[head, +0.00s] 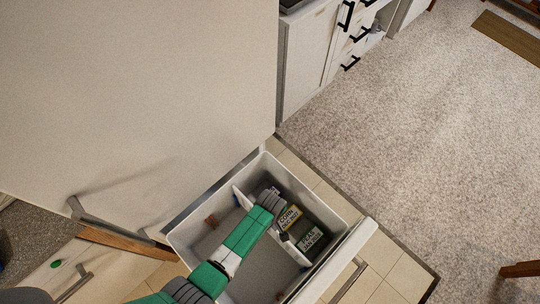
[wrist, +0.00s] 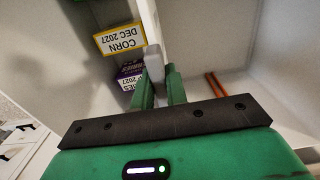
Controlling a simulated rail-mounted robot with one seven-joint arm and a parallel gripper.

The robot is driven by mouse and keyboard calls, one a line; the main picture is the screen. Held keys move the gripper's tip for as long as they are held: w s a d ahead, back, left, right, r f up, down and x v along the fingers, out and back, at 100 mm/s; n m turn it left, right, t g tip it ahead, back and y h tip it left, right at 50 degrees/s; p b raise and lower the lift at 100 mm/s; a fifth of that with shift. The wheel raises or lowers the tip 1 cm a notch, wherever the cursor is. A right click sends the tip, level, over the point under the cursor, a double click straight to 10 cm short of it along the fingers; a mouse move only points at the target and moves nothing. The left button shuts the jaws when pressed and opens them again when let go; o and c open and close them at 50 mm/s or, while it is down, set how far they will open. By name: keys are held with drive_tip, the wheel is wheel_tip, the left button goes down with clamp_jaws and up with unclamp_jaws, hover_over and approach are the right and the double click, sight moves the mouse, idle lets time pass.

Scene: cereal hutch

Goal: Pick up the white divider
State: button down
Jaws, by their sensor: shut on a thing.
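The white divider (head: 241,197) is a thin upright panel standing across the inside of the open drawer (head: 352,220). It also shows in the wrist view (wrist: 150,28), running up from between the fingers. My gripper (head: 270,196) reaches down into the drawer at the divider, with my green arm hiding part of the panel. In the wrist view my gripper (wrist: 160,88) has its two green fingers on either side of the divider's edge, shut on it. The divider's lower part is hidden.
Right of the divider lie a yellow-labelled CORN package (head: 289,217) and a green-labelled package (head: 311,240). A purple box (wrist: 130,73) sits below the corn in the wrist view. The drawer's other side looks mostly bare, with small orange-brown pieces (head: 211,221) by the wall. A tall white panel (head: 140,90) stands behind.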

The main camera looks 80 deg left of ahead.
drive_tip(key=shift+r+p, duration=3.35)
drive_tip(key=shift+r, duration=0.4)
